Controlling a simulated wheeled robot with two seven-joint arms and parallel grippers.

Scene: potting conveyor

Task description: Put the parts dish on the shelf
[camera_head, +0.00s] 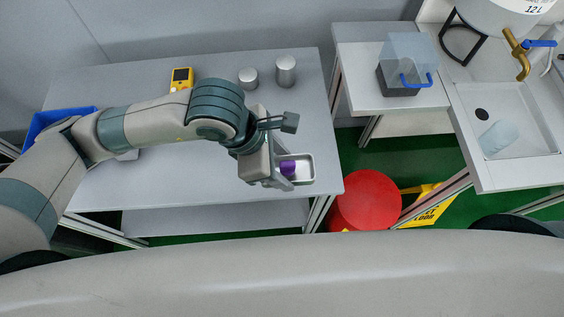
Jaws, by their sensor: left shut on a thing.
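The parts dish (308,178) is a small pale rectangular tray with a purple object (288,168) in it. It is at the right front part of the grey table. My left gripper (284,167) reaches it from the left and is shut on the dish; the gripper hides its left side. I cannot tell whether the dish touches the tabletop or is held just above it. A pale lower shelf (215,219) shows below the table's front edge, and it looks empty where visible. My right gripper is out of view.
On the grey table (140,185) stand a yellow device (181,78) and two metal cylinders (286,70) at the back. A blue bin (45,120) is at the left. A red round stool (366,200) and yellow floor sign (428,208) stand right of the table. A sink (520,140) is far right.

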